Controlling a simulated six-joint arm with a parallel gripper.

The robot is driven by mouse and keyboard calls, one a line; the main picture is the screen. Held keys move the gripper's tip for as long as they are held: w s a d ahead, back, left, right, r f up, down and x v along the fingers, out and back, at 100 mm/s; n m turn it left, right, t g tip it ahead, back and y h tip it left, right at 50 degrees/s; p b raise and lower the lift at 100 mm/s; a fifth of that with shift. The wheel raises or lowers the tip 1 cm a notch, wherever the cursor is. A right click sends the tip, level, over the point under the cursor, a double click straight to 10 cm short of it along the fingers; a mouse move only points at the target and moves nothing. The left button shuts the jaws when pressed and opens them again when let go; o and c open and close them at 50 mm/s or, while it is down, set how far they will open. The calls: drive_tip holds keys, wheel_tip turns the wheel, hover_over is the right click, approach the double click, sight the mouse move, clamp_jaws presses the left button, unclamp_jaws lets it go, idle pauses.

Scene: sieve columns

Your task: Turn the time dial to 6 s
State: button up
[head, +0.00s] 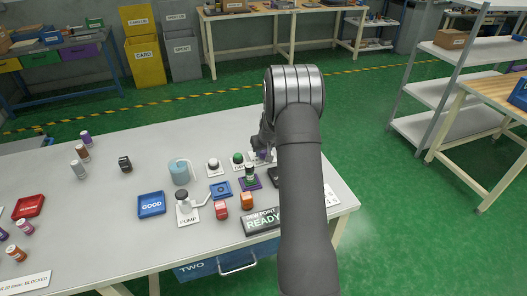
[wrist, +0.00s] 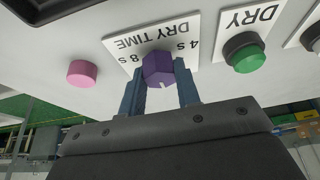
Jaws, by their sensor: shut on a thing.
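The purple time dial (wrist: 157,68) sits on a white plate (wrist: 118,35) marked DRY TIME, which appears upside down in the wrist view. The labels 8 s and 4 s show on either side of the dial; no 6 s label is visible. A small pale mark shows on the dial's near face, pointing down in this view. My gripper (wrist: 160,92) is shut on the dial, one dark blue finger on each side. In the head view my gripper (head: 263,150) is at the panel, and my arm hides much of the dial area.
In the wrist view a green DRY button (wrist: 244,52) stands right of the dial and a pink knob (wrist: 81,73) left.

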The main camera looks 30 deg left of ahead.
idle(0.4)
drive_tip(key=o, duration=1)
drive_tip(key=v, duration=1.7)
drive_tip(key=shift+s+r, duration=0.15)
drive_tip(key=shift+s, duration=0.05)
drive_tip(key=x, duration=1.7)
drive_tip(key=shift+w, duration=0.2)
